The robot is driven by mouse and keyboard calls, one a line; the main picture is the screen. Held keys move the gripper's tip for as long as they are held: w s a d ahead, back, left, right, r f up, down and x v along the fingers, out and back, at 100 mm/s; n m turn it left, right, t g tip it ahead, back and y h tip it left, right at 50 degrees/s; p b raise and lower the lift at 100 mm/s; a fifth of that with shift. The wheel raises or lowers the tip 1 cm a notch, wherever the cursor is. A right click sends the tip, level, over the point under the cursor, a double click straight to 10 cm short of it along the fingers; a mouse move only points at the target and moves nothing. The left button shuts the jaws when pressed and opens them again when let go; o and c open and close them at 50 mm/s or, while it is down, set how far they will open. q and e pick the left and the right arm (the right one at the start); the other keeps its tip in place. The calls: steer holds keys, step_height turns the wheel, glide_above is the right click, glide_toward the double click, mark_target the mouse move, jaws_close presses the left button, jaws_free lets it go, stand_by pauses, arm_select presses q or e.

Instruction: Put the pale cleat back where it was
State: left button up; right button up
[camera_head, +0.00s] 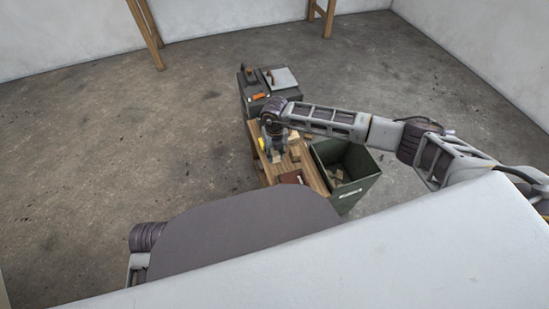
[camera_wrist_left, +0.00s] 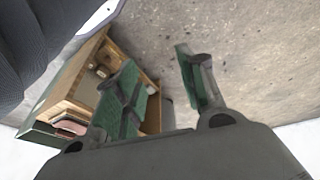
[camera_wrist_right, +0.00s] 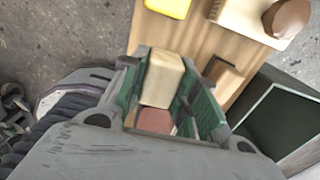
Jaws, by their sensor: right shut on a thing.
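The pale cleat (camera_wrist_right: 163,78) is a pale, wood-coloured block between the fingers of my right gripper (camera_wrist_right: 165,88) in the right wrist view. The gripper is shut on it. In the head view my right gripper (camera_head: 274,146) points down over the wooden bench (camera_head: 316,172). A pinkish block (camera_wrist_right: 155,121) shows between the same fingers, nearer the palm; I cannot tell whether it is touched. In the left wrist view my left gripper (camera_wrist_left: 163,88) is open and empty, its green-padded fingers apart, with the bench beyond it. The cleat's contact with the bench is not clear.
A dark green bin (camera_head: 349,190) with scraps inside stands at the bench's right. A grey cabinet (camera_head: 270,98) with tools stands behind. A yellow thing (camera_wrist_right: 168,7), a pale block (camera_wrist_right: 247,14) with a brown knob and a small brown block (camera_wrist_right: 223,74) are on the bench.

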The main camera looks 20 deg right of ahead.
mark_target(274, 158)
steer(key=shift+f, duration=0.45)
step_height(274, 158, down, 2)
steer(key=shift+f+b, duration=0.25)
steer(key=shift+b, duration=0.25)
steer(key=shift+f, duration=0.25)
steer(key=o, duration=1)
arm_select(q)
steer(key=shift+s+d+r, duration=0.1)
steer(key=shift+d+r, duration=0.05)
steer(key=shift+r, duration=0.45)
